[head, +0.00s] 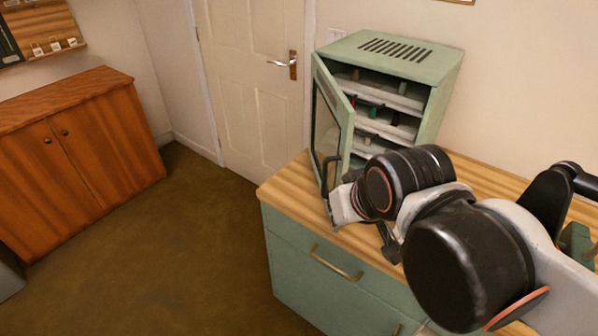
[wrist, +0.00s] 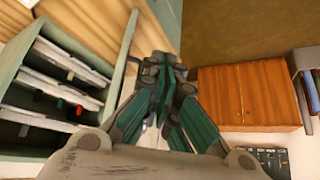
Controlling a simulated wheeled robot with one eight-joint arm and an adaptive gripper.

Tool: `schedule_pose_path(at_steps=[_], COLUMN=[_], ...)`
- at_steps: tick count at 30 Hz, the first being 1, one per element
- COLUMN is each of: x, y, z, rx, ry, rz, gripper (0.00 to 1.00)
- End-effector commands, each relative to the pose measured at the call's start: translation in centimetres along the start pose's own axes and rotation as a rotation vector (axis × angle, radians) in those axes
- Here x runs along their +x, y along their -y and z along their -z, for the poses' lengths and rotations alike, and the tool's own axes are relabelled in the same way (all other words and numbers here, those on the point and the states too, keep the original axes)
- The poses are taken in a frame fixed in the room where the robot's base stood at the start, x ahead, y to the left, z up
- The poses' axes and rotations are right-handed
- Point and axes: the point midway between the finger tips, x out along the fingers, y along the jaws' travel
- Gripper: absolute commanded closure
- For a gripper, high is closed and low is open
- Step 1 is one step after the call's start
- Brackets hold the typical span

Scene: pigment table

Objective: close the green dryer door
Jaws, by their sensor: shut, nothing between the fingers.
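The green dryer (head: 400,48) stands on the wooden counter top in the head view, its front open and pale shelves showing inside. Its green-framed glass door (head: 348,130) stands swung open at the left side of the front. A dark handle (head: 329,176) is on the door. My gripper (head: 332,205) is low beside the handle end of the door; I cannot tell if it touches. In the wrist view my gripper (wrist: 162,68) has its fingers together and empty. There the dryer (wrist: 22,58) with its shelves is at left, and a pale green door edge (wrist: 128,50) runs beside my gripper.
The wooden counter top (head: 290,182) has a green drawer front (head: 310,255) with a brass handle. My arm covers much of the counter's right part. An orange wooden cabinet (head: 85,150) stands across the open brown floor. A white room door (head: 255,80) is behind.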

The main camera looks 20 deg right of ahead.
Motion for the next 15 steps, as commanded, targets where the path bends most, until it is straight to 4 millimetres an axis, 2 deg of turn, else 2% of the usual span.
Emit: schedule_pose_path(at_steps=[8,15], x=[-0.8,-1.4], y=[0.0,0.1], z=[1.8,4.3], rx=[0.105,0.258], ry=[0.052,0.118], rz=[-0.021,-0.066], gripper=[1.00,1.00])
